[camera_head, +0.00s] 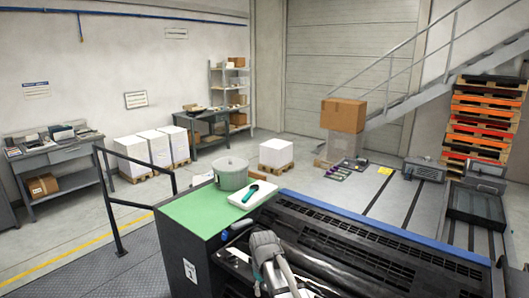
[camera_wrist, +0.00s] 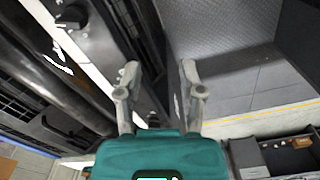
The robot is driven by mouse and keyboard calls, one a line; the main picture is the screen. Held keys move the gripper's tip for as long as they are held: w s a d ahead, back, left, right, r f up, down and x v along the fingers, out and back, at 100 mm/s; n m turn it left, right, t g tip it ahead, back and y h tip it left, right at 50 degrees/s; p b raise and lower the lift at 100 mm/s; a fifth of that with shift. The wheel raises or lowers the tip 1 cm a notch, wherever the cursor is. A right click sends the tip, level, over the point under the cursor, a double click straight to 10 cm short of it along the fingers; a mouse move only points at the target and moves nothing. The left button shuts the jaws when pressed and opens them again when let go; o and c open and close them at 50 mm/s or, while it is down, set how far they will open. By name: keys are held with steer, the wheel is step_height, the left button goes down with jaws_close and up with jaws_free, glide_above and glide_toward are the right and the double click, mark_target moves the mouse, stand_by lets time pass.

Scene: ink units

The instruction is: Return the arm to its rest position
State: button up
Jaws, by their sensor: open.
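My gripper (camera_wrist: 158,70) shows in the wrist view with its two grey fingers spread apart. I see nothing held between them. Behind the fingers are the dark side of a machine and the grey patterned floor plate. The teal housing at the bottom of that view is part of my own wrist. In the head view, a grey part of my arm shows at the bottom middle, over the dark press. I cannot make out the fingertips there.
The dark press (camera_head: 390,250) fills the lower right. A green top (camera_head: 190,212) bears a grey tub (camera_head: 231,173) and a white tray (camera_head: 243,201) with a teal-handled tool (camera_head: 251,192). A black handrail (camera_head: 113,205) stands left. The floor beyond is partly clear.

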steer(key=s+d+f+m+b, duration=0.3)
steer(key=s+d, duration=0.3)
steer(key=d, duration=0.2)
steer(key=s+d+f+m+b, duration=0.4)
steer(key=s+d+f+b, duration=0.2)
steer(key=d, duration=0.3)
steer(key=shift+s+d+f, duration=0.25)
steer(key=shift+s, duration=0.1)
